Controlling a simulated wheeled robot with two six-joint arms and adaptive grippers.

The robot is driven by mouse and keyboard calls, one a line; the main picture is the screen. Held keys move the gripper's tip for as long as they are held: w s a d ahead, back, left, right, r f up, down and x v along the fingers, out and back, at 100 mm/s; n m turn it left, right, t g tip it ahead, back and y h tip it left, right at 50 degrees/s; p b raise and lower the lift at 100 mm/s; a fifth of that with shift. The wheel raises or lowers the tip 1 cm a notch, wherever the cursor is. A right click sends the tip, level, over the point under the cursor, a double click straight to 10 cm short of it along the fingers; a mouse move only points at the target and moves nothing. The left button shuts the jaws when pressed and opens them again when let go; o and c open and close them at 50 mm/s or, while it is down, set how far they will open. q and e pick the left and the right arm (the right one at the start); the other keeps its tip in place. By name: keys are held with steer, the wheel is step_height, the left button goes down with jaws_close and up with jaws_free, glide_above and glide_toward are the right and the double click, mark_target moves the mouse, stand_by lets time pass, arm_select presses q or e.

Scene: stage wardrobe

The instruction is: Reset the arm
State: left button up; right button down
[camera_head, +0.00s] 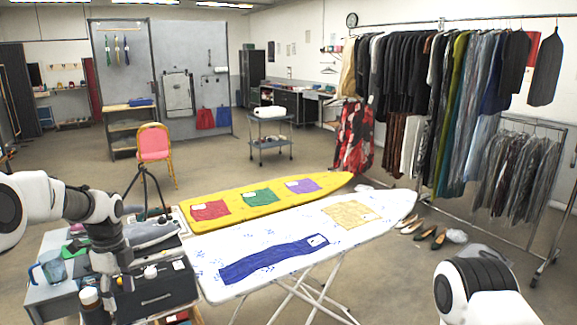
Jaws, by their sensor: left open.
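My left arm (40,200) comes in from the left, bent with its wrist pointing down. My left gripper (112,282) is dark, open, and hangs over the small cluttered table at the lower left. Its fingertips are hard to make out against the dark items there, and I see nothing held in it. Part of my right arm (480,288) shows at the bottom right, and its gripper is out of the picture.
A white ironing board (290,232) holds blue and tan cloths. A yellow board (330,185) behind it holds red, green and purple cloths. Clothes racks (440,90) stand at right.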

arm_select(q)
steer(key=s+d+f+g+b, duration=0.1)
steer(key=s+d+f+g, duration=0.15)
steer(key=s+f, duration=0.65)
steer(key=s+d+f+g+b, duration=0.2)
steer(key=s+d+f, duration=0.3)
steer(key=f, duration=0.7)
steer(key=s+d+f+n+t+b, duration=0.15)
steer(key=s+f+n, duration=0.25)
steer(key=s, duration=0.5)
steer(key=s+d+f+n+g, duration=0.1)
steer(key=s+d+f+n, duration=0.3)
steer(key=s, duration=0.5)
steer(key=s+d+f+n+t+b, duration=0.1)
steer(key=s+f+n, duration=0.35)
steer(key=s, duration=0.45)
steer(key=w+n+t, duration=0.1)
steer(key=n, duration=0.1)
steer(key=w+n+t, duration=0.1)
steer(key=w+n, duration=0.1)
steer(key=n, duration=0.1)
steer(key=w+n+t, duration=0.1)
steer(key=n+t, duration=0.1)
steer(key=shift+w+a+r+n, duration=0.1)
steer(key=shift+w+a+n, duration=0.1)
steer(key=shift+w+n, duration=0.05)
steer(key=shift+s, duration=0.1)
